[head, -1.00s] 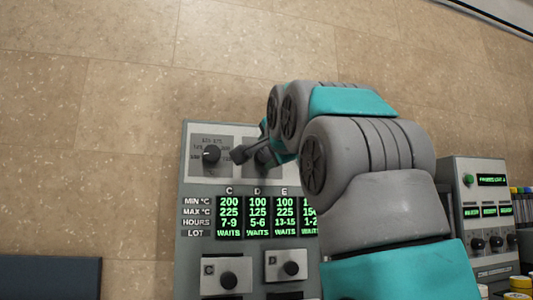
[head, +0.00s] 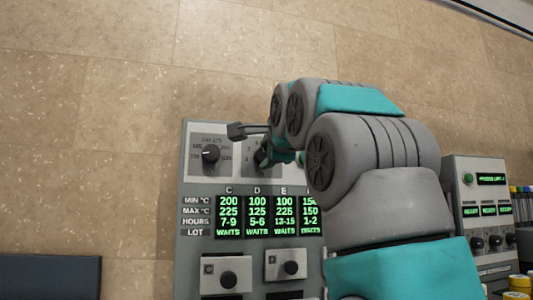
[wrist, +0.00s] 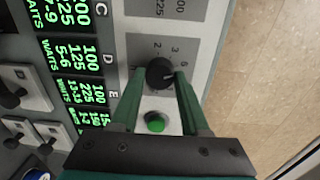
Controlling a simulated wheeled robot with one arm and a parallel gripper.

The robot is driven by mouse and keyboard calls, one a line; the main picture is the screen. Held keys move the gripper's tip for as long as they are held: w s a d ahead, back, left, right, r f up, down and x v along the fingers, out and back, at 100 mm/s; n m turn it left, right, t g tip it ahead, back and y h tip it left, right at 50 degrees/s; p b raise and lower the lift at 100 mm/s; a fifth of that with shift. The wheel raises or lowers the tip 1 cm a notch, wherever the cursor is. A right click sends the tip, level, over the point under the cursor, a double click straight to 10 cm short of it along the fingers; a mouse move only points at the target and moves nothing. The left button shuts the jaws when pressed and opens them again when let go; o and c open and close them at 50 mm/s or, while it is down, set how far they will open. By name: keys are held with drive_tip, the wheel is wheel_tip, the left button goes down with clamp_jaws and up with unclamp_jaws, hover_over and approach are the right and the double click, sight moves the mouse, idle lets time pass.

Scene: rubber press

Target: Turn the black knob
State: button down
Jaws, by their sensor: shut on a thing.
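A round black knob (wrist: 160,73) sits on a grey dial plate with printed numbers, seen in the wrist view. My gripper (wrist: 159,76) has its two green fingers on either side of this knob, shut on it. A small pale mark shows on the knob's right side in that view. In the head view my gripper (head: 263,155) is at the upper panel, and my arm hides most of this knob. Another black knob (head: 211,154) with its own dial plate is to the left and is untouched.
The grey panel (head: 190,190) carries green-lit readouts (head: 256,216) and lower knobs (head: 228,279). A green button (wrist: 155,123) lies between my fingers in the wrist view. A second panel (head: 482,210) stands to the right.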

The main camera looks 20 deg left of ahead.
drive_tip(key=shift+f, duration=0.1)
drive_tip(key=shift+c, duration=2)
unclamp_jaws()
drive_tip(key=b+v, duration=0.2)
drive_tip(key=v, duration=0.5)
drive_tip(key=shift+s+d+b, duration=0.2)
drive_tip(key=shift+s+b, duration=0.1)
